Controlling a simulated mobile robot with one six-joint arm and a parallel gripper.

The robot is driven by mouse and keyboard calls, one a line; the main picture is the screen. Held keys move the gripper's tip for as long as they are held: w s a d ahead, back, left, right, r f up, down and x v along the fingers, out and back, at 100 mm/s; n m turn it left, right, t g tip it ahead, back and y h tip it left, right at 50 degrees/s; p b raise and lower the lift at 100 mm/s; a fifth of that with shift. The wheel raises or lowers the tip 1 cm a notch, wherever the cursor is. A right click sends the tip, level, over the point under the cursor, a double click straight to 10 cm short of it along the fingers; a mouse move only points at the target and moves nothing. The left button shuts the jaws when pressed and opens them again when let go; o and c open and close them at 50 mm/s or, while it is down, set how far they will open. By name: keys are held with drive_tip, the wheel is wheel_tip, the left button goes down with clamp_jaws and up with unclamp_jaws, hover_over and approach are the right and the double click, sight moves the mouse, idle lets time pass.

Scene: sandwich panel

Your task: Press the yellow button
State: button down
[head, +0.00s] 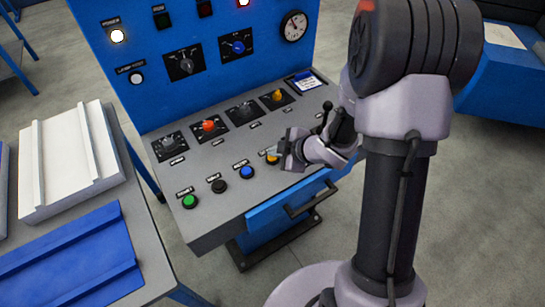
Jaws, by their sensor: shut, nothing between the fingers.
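The yellow button (272,159) is on the grey sloped console top (226,212), at the right end of a row of round buttons. Only part of it shows, because my gripper (281,152) is in front of it. My gripper is shut with nothing in it, its tip at the button's right edge in the picture. I cannot tell whether it touches the button or hovers over it.
Green (189,201), black (219,186) and blue (246,172) buttons lie to the left in the same row. Several rotary knobs, one red-orange (208,126), stand behind. A table (150,222) with a white panel (50,170) and a blue panel (70,262) is at left.

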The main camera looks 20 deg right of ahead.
sight(275, 159)
drive_tip(key=shift+f+b, duration=0.4)
idle(0.5)
drive_tip(key=shift+r+p, duration=0.8)
drive_tip(key=shift+r, duration=0.05)
wheel_tip(275, 159, up, 5)
drive_tip(key=p, duration=0.5)
drive_tip(key=shift+r, duration=0.15)
idle(0.4)
